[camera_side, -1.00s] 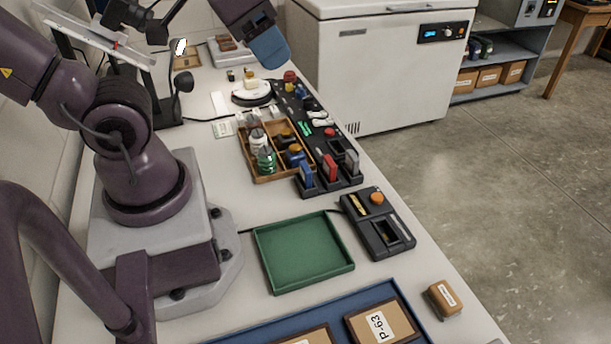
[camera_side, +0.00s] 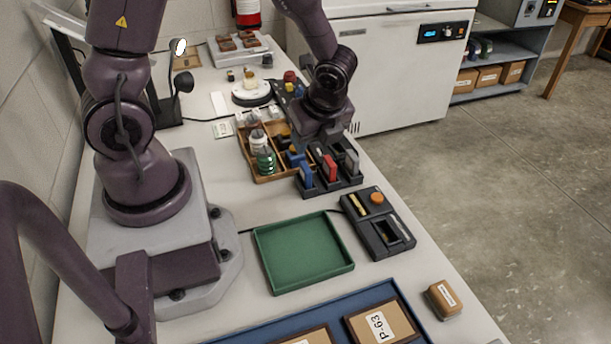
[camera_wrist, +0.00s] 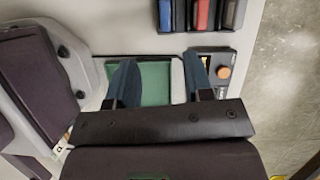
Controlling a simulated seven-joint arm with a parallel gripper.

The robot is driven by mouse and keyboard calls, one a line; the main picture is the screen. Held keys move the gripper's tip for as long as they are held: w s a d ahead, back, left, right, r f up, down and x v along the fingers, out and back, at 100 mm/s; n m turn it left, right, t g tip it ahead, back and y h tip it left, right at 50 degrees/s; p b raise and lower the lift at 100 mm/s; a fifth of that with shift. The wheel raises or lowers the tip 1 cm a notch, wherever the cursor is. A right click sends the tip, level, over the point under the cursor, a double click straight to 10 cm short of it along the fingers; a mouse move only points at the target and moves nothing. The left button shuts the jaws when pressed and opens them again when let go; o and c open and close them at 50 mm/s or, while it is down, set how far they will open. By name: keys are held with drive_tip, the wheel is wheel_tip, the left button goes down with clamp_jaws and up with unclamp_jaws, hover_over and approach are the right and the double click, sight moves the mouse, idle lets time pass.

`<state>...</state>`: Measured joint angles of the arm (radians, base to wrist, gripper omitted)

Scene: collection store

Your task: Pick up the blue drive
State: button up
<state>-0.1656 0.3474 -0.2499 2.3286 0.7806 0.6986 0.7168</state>
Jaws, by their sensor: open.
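The blue drive (camera_side: 306,176) stands in the leftmost slot of a black rack (camera_side: 331,184), beside a red drive (camera_side: 330,166) and a grey drive (camera_side: 351,160). In the wrist view the blue drive (camera_wrist: 165,13) is at the top edge, partly cut off, with the red drive (camera_wrist: 203,14) to its right. My gripper (camera_wrist: 160,62) shows two blue fingers spread apart with nothing between them. In the side view my wrist is above the bench just behind the rack; the fingers are hidden there.
A wooden divided box (camera_side: 262,178) with bottles stands close left of the rack. A black device with an orange knob (camera_side: 376,198) and an empty green tray (camera_side: 303,252) lie in front.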

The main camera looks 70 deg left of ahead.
sight(306, 167)
drive_tip(key=shift+m, duration=0.7)
drive_tip(key=x, duration=1.2)
drive_tip(key=shift+w+a+f, duration=0.2)
drive_tip(key=shift+w+f, duration=0.2)
drive_tip(key=shift+c, duration=0.2)
clamp_jaws()
